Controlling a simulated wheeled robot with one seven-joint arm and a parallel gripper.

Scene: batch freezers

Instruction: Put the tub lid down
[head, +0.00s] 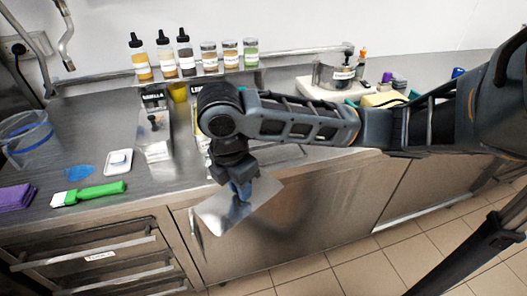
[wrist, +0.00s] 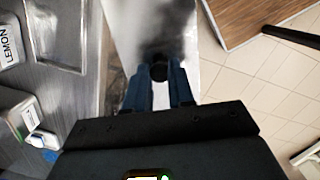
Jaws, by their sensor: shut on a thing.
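The tub lid (head: 225,210) is a flat shiny metal plate. A metal tub (head: 157,151) with a dark-knobbed top stands on the counter at the left of my arm. What lies behind my arm is partly hidden.
A green-handled spatula (head: 100,191), a small white scale (head: 118,162), purple cloths (head: 14,196) and a clear jug (head: 30,140) lie at the left. Bottles and jars (head: 208,55) line the back shelf. A white tray (head: 318,92) stands at the right. Bare steel counter (head: 110,110) shows at the left.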

